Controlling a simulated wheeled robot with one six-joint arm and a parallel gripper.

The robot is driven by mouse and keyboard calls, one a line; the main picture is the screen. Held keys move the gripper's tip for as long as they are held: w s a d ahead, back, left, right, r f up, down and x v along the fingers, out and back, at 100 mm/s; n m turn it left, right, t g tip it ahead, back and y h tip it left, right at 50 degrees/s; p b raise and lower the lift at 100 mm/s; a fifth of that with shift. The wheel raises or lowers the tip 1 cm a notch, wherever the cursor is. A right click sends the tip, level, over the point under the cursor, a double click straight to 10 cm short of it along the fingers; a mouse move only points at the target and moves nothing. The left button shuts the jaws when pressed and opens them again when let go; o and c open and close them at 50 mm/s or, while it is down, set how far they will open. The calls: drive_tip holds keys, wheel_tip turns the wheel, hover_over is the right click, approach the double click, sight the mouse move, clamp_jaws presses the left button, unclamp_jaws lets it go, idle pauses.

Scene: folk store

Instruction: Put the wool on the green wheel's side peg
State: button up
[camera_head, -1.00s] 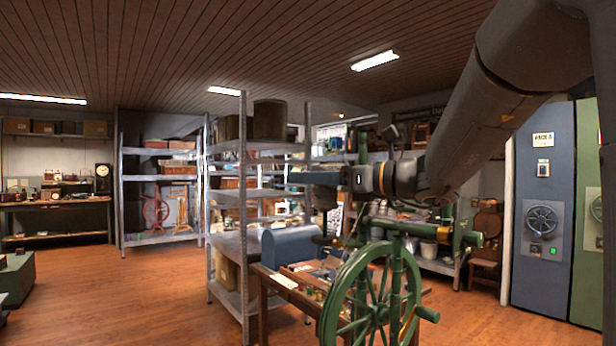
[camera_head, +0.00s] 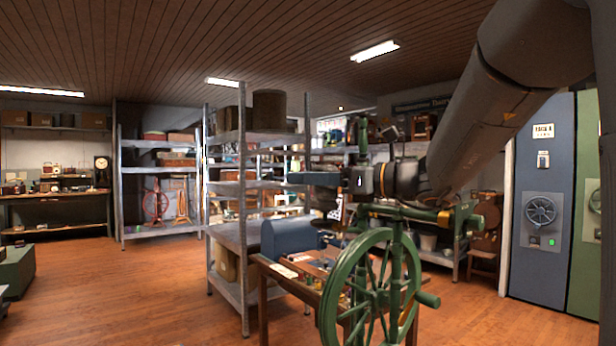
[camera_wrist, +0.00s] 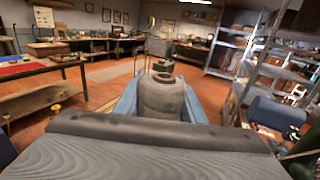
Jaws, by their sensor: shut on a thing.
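The green wheel (camera_head: 372,290) stands upright at lower centre in the head view, with green spokes and frame. A short green side peg (camera_head: 428,299) sticks out to the right from it. A thicker green bar with a brass band (camera_head: 445,217) lies higher on the frame. My gripper (camera_head: 318,180) is above and left of the wheel, pointing left. In the wrist view, its blue fingers are shut on a grey, rounded, bottle-like thing, seemingly the wool (camera_wrist: 165,95). The wool is apart from the peg. In the head view I cannot separate it clearly from the gripper.
A small wooden table (camera_head: 290,290) with odds and ends stands just behind the wheel. Blue and green cabinets (camera_head: 540,215) stand at the right. The floor at the left is mostly clear.

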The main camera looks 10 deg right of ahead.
drive_tip(key=shift+f+b, duration=0.35)
drive_tip(key=shift+f, duration=0.45)
drive_tip(key=o, duration=1.1)
drive_tip(key=b+v, duration=0.1)
drive_tip(key=v, duration=0.7)
drive_tip(key=shift+a+r, duration=0.1)
